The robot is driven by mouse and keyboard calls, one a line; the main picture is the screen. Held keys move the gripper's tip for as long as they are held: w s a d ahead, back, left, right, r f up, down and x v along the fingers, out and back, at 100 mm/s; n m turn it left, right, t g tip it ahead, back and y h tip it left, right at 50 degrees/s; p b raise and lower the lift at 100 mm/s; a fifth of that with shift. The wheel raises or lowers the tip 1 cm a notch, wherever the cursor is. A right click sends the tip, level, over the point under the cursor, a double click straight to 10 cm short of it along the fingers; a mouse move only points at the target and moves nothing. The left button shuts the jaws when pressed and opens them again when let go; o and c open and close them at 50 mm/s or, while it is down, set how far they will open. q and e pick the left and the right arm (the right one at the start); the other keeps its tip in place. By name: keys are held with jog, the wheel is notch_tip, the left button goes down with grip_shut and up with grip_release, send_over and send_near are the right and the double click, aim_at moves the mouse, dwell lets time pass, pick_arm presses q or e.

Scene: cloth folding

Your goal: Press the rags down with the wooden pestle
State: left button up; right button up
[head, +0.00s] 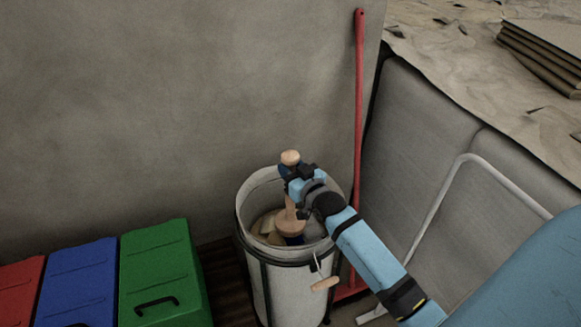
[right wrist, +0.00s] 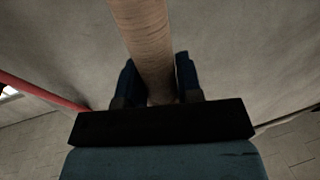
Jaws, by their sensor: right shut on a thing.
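The wooden pestle (head: 291,157) stands roughly upright over the white bucket (head: 285,291), its rounded top above the rim. My right gripper (head: 296,183) is shut on its shaft. In the right wrist view the pestle (right wrist: 147,45) runs up between the two dark fingers of the right gripper (right wrist: 160,83). The lower part of the pestle is inside the bucket. The rags (head: 266,222) show as tan and dark patches inside, partly hidden by the pestle and my gripper. Whether the pestle touches them I cannot tell. My left gripper is not in view.
Green (head: 160,267), blue (head: 77,285) and red (head: 20,288) lidded boxes stand left of the bucket. A red pole (head: 359,100) leans at the wall behind it. A grey panel (head: 418,125) and pale curved tube (head: 437,207) lie to the right.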

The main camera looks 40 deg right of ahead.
pick_arm(q)
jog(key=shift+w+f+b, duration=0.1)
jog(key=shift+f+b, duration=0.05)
jog(key=shift+b, duration=0.25)
pick_arm(e)
jog(key=shift+f, duration=0.75)
pick_arm(q)
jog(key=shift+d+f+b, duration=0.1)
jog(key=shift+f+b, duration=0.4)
jog(key=shift+b, duration=0.1)
pick_arm(e)
jog(key=shift+f, duration=1.2)
pick_arm(q)
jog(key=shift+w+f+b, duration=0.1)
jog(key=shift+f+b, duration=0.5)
jog(key=shift+b, duration=0.2)
pick_arm(e)
jog(key=shift+f, duration=1.6)
pick_arm(q)
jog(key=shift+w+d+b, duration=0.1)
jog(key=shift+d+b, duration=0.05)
jog(key=shift+b, duration=0.35)
pick_arm(e)
jog(key=shift+f, duration=1)
jog(key=shift+r, duration=0.1)
